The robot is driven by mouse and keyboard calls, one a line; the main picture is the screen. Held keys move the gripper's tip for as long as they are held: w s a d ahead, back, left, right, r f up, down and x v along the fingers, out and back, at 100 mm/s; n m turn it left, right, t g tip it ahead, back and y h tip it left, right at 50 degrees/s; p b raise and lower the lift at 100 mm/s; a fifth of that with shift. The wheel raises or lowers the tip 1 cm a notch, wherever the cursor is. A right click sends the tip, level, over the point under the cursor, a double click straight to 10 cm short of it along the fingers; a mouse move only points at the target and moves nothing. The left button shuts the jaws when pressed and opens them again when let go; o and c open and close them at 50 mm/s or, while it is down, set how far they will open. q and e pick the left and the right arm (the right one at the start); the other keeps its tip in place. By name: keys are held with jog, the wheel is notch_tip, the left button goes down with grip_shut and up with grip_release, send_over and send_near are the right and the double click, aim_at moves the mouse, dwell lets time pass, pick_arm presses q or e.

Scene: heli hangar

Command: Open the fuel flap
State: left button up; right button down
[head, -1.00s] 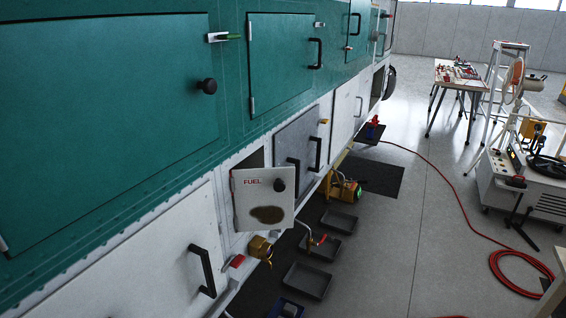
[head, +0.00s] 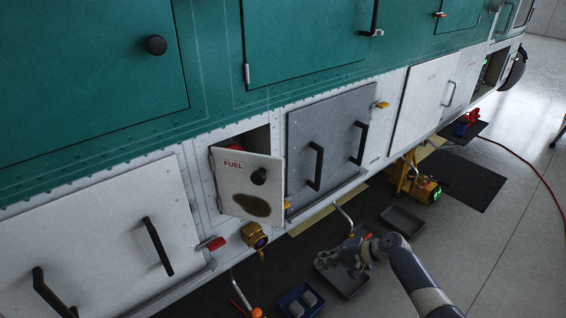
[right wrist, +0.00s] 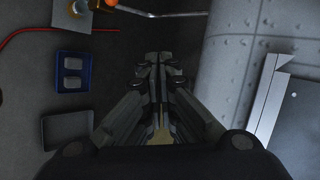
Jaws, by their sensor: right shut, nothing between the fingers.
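The fuel flap (head: 247,190) is a white panel marked FUEL, with a black round knob (head: 259,177) and a brown stain. In the head view it stands ajar, swung out from the hull. The dark opening (head: 252,139) shows above and behind it, with a bit of red inside. My right gripper (head: 326,260) is low and to the right of the flap, apart from it, over the floor trays. Its fingers are together and empty, as the right wrist view (right wrist: 158,58) also shows. The flap is not recognisable in the right wrist view. My left gripper is out of view.
A grey panel with two black handles (head: 328,140) sits right of the flap. A yellow fitting (head: 254,236) and a red latch (head: 212,244) are below it. A blue bin (head: 301,302) and dark tray (head: 402,220) lie on the floor.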

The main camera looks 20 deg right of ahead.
aim_at(282, 162)
jog(key=w+r+n+t+y, duration=0.1)
jog(key=w+r+y, duration=0.1)
jog(key=r, duration=0.8)
jog(key=w+r+t+y, duration=0.1)
jog(key=w+r+y, duration=0.15)
jog(key=r, duration=0.75)
jog(key=s+a+r+n+g+y, duration=0.1)
jog(key=s+r+n+y, duration=0.15)
jog(key=r, duration=0.75)
jog(key=s+a+r+n+g+y, duration=0.1)
jog(key=s+r+n+g+y, duration=0.15)
jog(key=r, duration=0.75)
pick_arm(q)
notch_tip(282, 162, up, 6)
jog(key=p, duration=0.5)
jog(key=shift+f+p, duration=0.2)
jog(key=shift+p, duration=0.2)
pick_arm(e)
jog(key=s+x, duration=0.2)
jog(key=x, duration=0.9)
jog(key=shift+a+r+m+t, duration=0.2)
jog(key=shift+a+m+t, duration=0.1)
jog(key=shift+a+t, duration=0.15)
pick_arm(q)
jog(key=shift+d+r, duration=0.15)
pick_arm(e)
jog(key=shift+s+a, duration=0.1)
jog(key=shift+s, duration=0.1)
